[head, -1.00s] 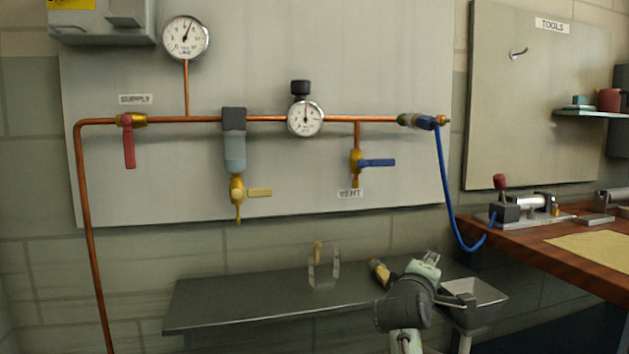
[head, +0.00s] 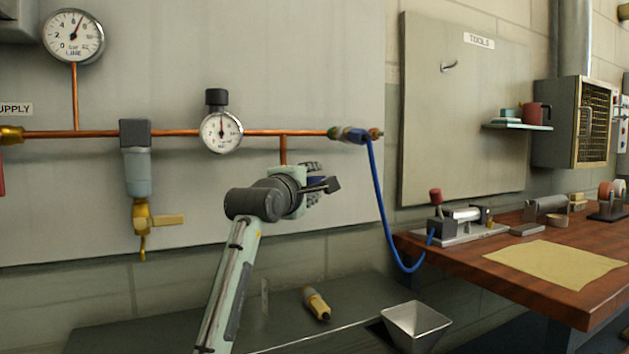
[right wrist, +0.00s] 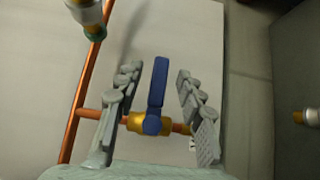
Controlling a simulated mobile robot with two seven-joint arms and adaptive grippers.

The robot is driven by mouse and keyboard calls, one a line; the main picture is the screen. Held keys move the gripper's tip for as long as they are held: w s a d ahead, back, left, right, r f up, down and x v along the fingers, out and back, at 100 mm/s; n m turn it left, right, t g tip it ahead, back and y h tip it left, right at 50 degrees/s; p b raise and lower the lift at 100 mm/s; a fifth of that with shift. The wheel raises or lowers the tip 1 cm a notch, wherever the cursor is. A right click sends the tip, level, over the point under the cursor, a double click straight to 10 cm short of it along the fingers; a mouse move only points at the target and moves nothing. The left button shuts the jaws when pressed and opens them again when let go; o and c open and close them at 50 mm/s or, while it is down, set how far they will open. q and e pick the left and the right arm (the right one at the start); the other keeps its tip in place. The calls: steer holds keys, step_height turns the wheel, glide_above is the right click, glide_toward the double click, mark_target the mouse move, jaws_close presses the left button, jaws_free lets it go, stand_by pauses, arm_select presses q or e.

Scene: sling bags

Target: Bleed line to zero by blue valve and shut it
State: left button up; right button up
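The blue valve's lever (right wrist: 157,85) shows in the right wrist view on a brass body (right wrist: 150,123), set crosswise to its copper pipe. My right gripper (right wrist: 157,72) is open, with one finger on each side of the lever and a visible gap to both. In the head view my right gripper (head: 312,184) is in front of the vent branch and hides most of the valve and the vent label. The line gauge (head: 73,36) at upper left has its needle up and slightly right, well off zero. My left gripper is not in view.
A regulator with a small gauge (head: 221,131) and a filter with a yellow drain lever (head: 168,220) sit left of my arm. A blue hose (head: 378,215) hangs at right towards the wooden bench (head: 570,290). A shelf below holds a yellow-and-black piece (head: 316,303) and a metal tray (head: 416,325).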

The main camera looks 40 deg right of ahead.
steer(key=shift+x, duration=1.5)
jaws_close()
